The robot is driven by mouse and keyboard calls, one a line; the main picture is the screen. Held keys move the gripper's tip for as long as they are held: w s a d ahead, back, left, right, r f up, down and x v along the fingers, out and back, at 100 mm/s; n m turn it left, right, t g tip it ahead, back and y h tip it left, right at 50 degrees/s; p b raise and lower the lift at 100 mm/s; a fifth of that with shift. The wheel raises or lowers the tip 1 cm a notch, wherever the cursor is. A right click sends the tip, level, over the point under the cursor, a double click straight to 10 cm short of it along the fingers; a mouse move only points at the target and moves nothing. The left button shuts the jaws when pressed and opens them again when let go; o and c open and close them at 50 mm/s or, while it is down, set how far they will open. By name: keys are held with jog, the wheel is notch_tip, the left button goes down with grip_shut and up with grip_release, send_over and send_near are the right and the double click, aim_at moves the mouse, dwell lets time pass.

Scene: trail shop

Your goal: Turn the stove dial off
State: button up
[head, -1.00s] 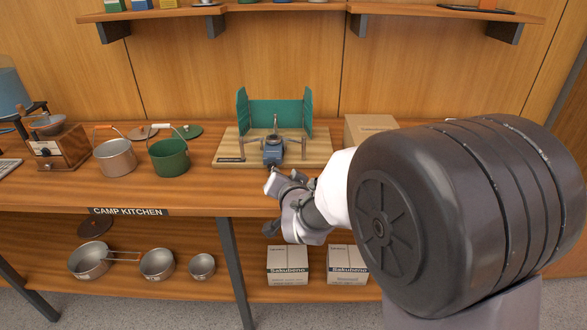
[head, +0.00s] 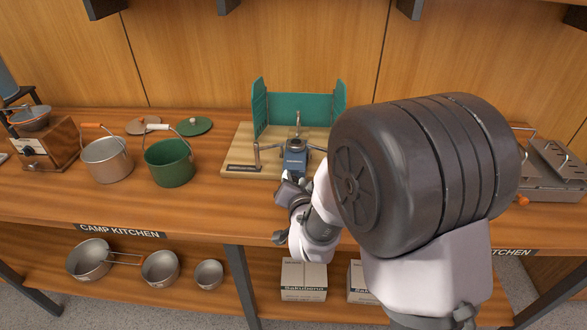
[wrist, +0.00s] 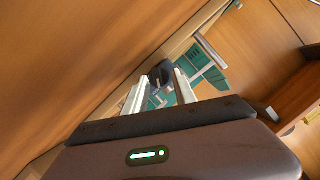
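The camp stove (head: 296,157) has a small blue body and thin grey pot arms. It stands on a light wooden board (head: 238,168) with a green folding windscreen (head: 300,108) behind it. My gripper (head: 289,180) is right at the front of the blue body in the head view; its fingers are hard to make out there. In the wrist view, the two silver fingers of my gripper (wrist: 160,77) are apart. A dark rounded part, which looks like the stove dial (wrist: 157,72), shows between or just beyond the fingertips. I cannot tell whether they touch it, nor its setting.
A grey folding stove (head: 555,170) is at the right. Pans and boxes (head: 304,280) sit on the lower shelf. The front counter strip is clear.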

jog(key=shift+w, duration=0.1)
grip_shut()
